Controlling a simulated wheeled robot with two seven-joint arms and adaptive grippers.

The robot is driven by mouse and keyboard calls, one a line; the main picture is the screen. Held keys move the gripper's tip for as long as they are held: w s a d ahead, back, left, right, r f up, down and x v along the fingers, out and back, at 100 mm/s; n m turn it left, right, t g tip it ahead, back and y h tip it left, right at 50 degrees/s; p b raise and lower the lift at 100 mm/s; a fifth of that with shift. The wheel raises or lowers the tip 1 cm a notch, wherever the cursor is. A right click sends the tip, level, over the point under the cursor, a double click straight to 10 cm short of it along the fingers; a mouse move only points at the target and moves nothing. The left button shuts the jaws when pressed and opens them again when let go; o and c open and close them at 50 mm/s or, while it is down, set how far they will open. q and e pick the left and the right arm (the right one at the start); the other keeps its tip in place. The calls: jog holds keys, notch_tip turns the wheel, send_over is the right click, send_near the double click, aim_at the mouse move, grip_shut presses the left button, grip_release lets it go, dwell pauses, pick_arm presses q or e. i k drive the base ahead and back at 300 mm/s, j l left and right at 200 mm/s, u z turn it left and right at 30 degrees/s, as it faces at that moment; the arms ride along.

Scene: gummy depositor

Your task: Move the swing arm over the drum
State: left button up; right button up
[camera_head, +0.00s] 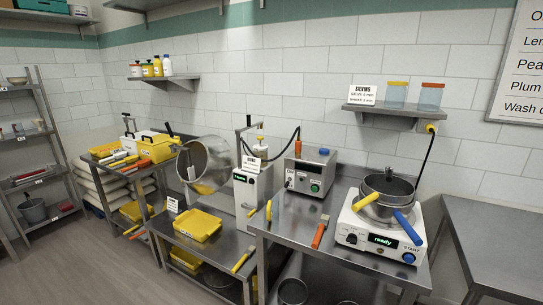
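The drum (213,155) is a shiny steel pan with a wide open mouth, tilted on the lower steel bench left of centre. Something yellow shows inside its mouth. A thin dark arm on an upright post (238,150), which looks like the swing arm, stands right of the drum beside a white unit (246,192). A white and yellow nozzle-like part (260,140) is near the post top, and a black hose runs right from there. This part appears right of the drum mouth, not over it. Neither of my grippers is in view.
A grey control box (309,172) and a white machine (378,232) reading "ready", with a steel pot, stand on the right bench (290,233). A yellow tray (198,225) lies below the drum. Yellow- and orange-handled tools lie on the benches. The far-right table (495,235) is bare.

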aim_at(236, 131)
jog(key=i+j+z, duration=0.35)
jog(key=i, duration=0.25)
jog(key=i+j+z, duration=0.35)
jog(key=i+j, duration=0.15)
jog(key=j, duration=0.2)
